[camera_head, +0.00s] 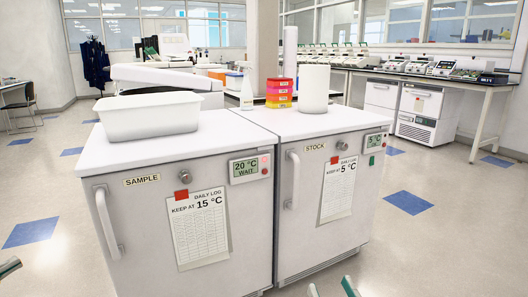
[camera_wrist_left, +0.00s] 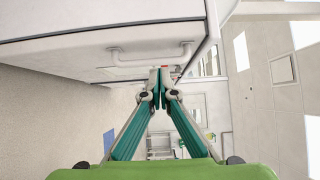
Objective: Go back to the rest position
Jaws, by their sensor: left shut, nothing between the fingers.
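My left gripper (camera_head: 9,267) shows only as a green-and-grey tip at the lower left edge of the head view. In the left wrist view its teal fingers (camera_wrist_left: 160,82) meet at the tips, shut and empty. A white cabinet handle (camera_wrist_left: 150,57) appears just beyond the fingertips there; whether they touch it cannot be told, but the head view shows the gripper left of the cabinets. My right gripper (camera_head: 331,289) shows two separated fingertips at the bottom edge of the head view, in front of the STOCK cabinet, with nothing seen between them.
The SAMPLE cabinet (camera_head: 130,230) and STOCK cabinet (camera_head: 310,240) stand side by side with doors shut. Open floor (camera_head: 430,250) lies to the right.

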